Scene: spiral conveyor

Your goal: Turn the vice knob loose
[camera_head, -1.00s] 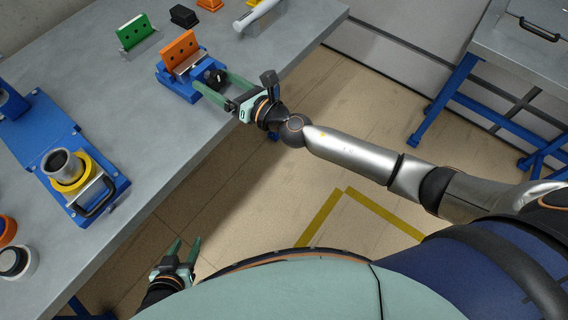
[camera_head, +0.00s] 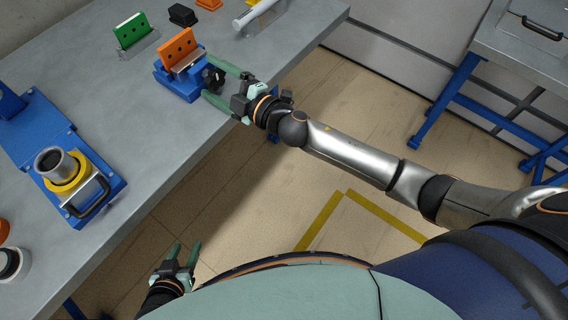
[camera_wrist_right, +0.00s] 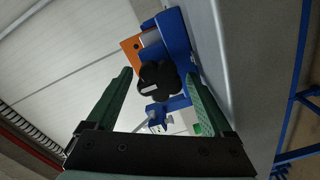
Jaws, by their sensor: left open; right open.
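The blue vice (camera_head: 180,86) stands near the table's right edge, with an orange plate (camera_head: 178,48) upright in it. Its black lobed knob (camera_head: 212,77) faces my right gripper (camera_head: 208,80), whose open green fingers lie on either side of it. In the right wrist view the knob (camera_wrist_right: 160,90) shows between the two fingers (camera_wrist_right: 158,76), with gaps visible on both sides; I cannot tell whether either finger touches it. The blue vice body (camera_wrist_right: 173,35) is behind it. My left gripper (camera_head: 187,246) is open and empty, low beside the table, over the floor.
A blue fixture (camera_head: 84,150) with a grey cylinder in a yellow ring sits on the table at left. A green plate (camera_head: 133,29) on a stand and a white tool (camera_head: 256,13) are farther back. The grey table (camera_head: 150,110) is clear between the fixture and vice.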

